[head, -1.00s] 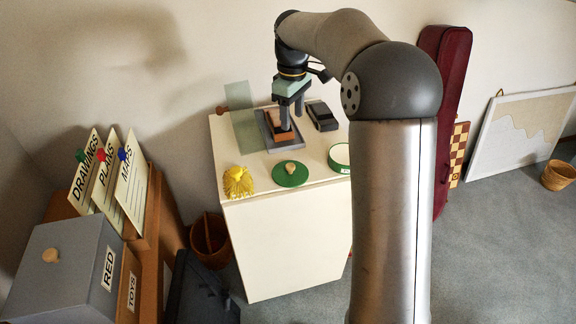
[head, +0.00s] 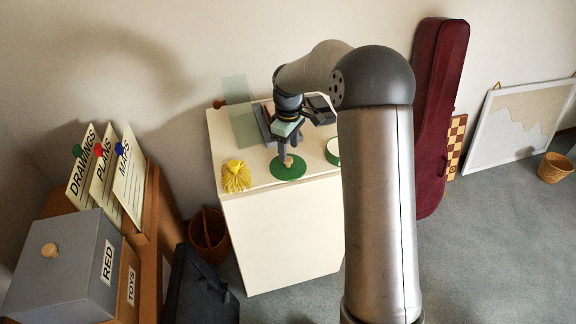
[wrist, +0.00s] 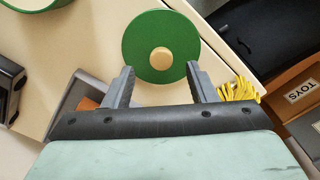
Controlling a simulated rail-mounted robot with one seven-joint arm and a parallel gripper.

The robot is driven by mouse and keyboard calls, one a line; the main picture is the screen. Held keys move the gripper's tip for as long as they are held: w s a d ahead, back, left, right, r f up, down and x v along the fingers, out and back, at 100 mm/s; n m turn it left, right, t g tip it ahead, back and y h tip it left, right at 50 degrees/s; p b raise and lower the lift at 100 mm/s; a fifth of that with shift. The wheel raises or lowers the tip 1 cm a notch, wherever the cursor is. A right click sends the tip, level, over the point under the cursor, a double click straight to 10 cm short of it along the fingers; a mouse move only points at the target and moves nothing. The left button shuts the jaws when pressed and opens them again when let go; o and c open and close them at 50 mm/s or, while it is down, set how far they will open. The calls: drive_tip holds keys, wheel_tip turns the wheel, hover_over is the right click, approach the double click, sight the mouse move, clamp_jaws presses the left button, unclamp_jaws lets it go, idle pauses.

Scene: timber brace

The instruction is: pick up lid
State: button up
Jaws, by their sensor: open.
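The lid is a flat green disc (head: 289,172) with a light wooden knob, lying near the front edge of the cream cabinet top. In the wrist view the lid (wrist: 140,38) shows whole, its knob (wrist: 161,58) near its middle. My gripper (head: 288,158) is just above the lid in the head view. In the wrist view my gripper (wrist: 160,72) is open and empty, its two fingers on either side of the knob's line. I cannot tell the exact height of the fingertips over the knob.
A yellow brush-like thing (head: 236,176) stands left of the lid, and a green-rimmed round container (head: 333,152) right of it. A grey tray (wrist: 72,104) with an orange-brown block (wrist: 88,103) and a dark device (wrist: 10,82) lie behind. A translucent panel (head: 241,110) stands at the back left.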

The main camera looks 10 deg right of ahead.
sight(288, 159)
wheel_tip(288, 159, down, 4)
drive_tip(key=shift+a+r, duration=0.1)
drive_tip(key=shift+r, duration=0.1)
drive_tip(key=c, duration=1.1)
